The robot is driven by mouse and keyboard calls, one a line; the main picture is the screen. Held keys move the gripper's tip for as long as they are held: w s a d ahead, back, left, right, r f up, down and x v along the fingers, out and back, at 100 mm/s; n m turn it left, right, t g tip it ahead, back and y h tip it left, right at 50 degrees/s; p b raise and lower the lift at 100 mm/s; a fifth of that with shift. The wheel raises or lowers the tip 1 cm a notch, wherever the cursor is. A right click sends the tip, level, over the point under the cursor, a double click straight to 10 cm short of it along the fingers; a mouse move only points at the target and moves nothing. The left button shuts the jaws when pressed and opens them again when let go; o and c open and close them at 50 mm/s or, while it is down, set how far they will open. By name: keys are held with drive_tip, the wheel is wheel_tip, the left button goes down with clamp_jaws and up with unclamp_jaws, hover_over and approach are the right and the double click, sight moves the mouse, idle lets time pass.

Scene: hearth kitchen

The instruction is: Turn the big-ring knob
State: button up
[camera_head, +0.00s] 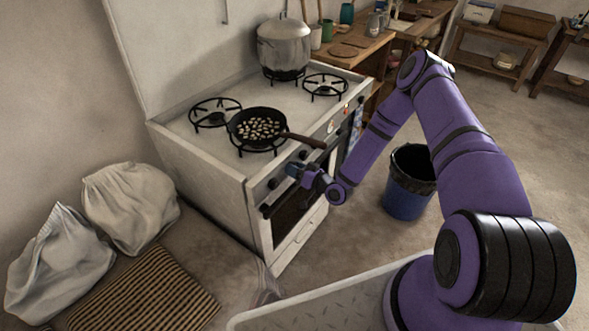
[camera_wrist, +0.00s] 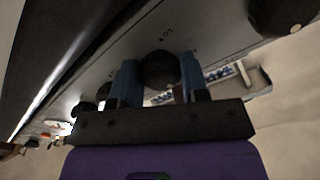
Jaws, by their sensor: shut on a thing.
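The white stove (camera_head: 222,160) has a row of dark knobs along its front panel. My gripper (camera_head: 294,170) is at this panel. In the wrist view its two blue fingers (camera_wrist: 160,84) stand on either side of a round black knob (camera_wrist: 160,68) and are shut on it. Small markings show on the panel above this knob, too small to read. Another dark knob (camera_head: 273,183) sits to the left of my gripper in the head view. The frames do not show clearly which burner the held knob serves.
A black pan (camera_head: 258,128) with pale pieces sits on the front burner, its handle (camera_head: 304,140) reaching over the front edge near my arm. A metal pot (camera_head: 284,48) stands at the back. A blue bin (camera_head: 409,190) stands on the floor to the right.

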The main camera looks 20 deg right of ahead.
drive_tip(key=n, duration=0.5)
drive_tip(key=shift+n, duration=2.6)
drive_tip(key=shift+d, duration=0.1)
drive_tip(key=o, duration=0.9)
drive_tip(key=shift+o, duration=0.2)
drive_tip(key=v, duration=1)
drive_tip(key=shift+s+d, duration=0.2)
drive_tip(key=shift+s, duration=0.15)
